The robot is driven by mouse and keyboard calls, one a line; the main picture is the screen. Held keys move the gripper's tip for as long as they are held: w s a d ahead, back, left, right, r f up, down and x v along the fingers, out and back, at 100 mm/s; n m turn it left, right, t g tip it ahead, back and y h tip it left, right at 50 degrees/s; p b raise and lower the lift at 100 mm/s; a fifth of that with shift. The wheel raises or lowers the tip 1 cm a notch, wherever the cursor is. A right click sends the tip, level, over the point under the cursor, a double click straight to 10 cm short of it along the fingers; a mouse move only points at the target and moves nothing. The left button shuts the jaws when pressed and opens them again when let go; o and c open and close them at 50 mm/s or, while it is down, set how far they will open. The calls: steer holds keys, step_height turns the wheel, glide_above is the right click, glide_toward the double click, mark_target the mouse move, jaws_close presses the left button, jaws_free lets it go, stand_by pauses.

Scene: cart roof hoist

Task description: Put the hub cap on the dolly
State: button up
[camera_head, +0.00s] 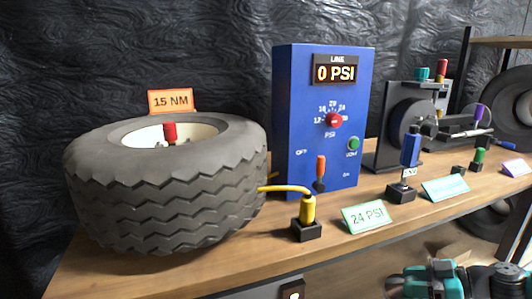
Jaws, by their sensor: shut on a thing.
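I cannot make out the hub cap or the dolly in the head view. My gripper does not show either, so what its jaws hold is hidden from here.
A wooden bench (262,254) bears a tire (165,195) lying flat, a "15 NM" sign (170,101), a blue box (320,110) reading "0 PSI", a yellow-handled connector (308,210), a "24 PSI" card (367,217) and a grey machine (385,130). A dark wheel (510,100) stands at right.

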steer(key=a+r+m+p, duration=0.1)
steer(key=a+r+p, duration=0.1)
steer(key=r+p, duration=0.8)
steer(key=a+r+t+h+p, duration=0.1)
steer(key=a+r+p, duration=0.1)
steer(key=r+p, duration=0.9)
steer(key=p, duration=0.3)
steer(key=shift+s+r+m+h, duration=0.2)
steer(key=shift+s+m+h, duration=0.1)
steer(key=shift+s+m, duration=0.1)
steer(key=shift+a+f, duration=0.1)
steer(key=shift+f, duration=0.05)
